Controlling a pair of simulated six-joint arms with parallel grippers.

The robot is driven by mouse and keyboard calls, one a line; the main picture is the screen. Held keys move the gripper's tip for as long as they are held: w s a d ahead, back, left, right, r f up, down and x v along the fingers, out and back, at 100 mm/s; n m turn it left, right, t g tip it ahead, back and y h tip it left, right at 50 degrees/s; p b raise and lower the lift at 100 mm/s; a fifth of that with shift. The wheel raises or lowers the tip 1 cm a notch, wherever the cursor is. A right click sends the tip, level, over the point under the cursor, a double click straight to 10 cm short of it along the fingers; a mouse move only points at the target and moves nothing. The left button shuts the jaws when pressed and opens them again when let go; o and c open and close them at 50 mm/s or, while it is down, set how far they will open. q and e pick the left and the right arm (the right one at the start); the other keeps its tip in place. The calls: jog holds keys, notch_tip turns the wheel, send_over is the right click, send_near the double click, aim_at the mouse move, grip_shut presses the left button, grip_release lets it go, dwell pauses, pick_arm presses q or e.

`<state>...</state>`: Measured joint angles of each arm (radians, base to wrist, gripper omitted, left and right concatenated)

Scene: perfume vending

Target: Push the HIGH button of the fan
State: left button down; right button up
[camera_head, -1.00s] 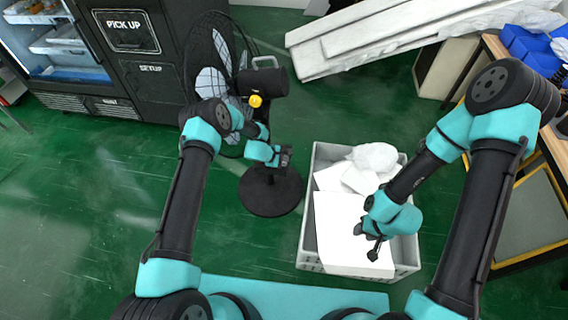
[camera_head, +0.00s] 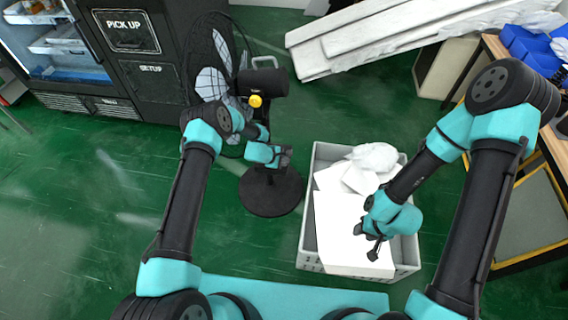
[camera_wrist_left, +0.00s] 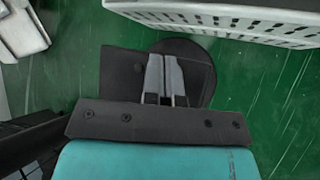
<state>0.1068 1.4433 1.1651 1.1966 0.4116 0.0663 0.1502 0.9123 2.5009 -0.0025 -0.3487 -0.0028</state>
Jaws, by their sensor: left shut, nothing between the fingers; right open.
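The black fan stands on a round base (camera_head: 270,192) on the green floor. Its caged head (camera_head: 212,58) faces left, with a black motor housing (camera_head: 268,82) and a yellow knob (camera_head: 255,101). The HIGH button cannot be made out; my left arm covers part of the stand. My left gripper (camera_head: 286,158) is shut and empty in front of the fan's pole, above the base. In the left wrist view its closed fingers (camera_wrist_left: 165,75) lie over a dark panel and the round base (camera_wrist_left: 190,48). My right gripper (camera_head: 374,246) is open above the crate.
A grey crate (camera_head: 308,240) with white boards and a wrapped bundle stands right of the fan. A black vending machine (camera_head: 135,60) stands behind at left. Long white planks (camera_head: 390,35) lie at the back right. Green floor is clear at left.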

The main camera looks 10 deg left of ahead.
aim_at(284, 164)
pick_arm(q)
jog(key=shift+f, duration=0.45)
dwell(0.6)
jog(key=shift+r, duration=0.15)
dwell(0.3)
jog(key=shift+r, duration=0.7)
jog(key=shift+r, duration=2.5)
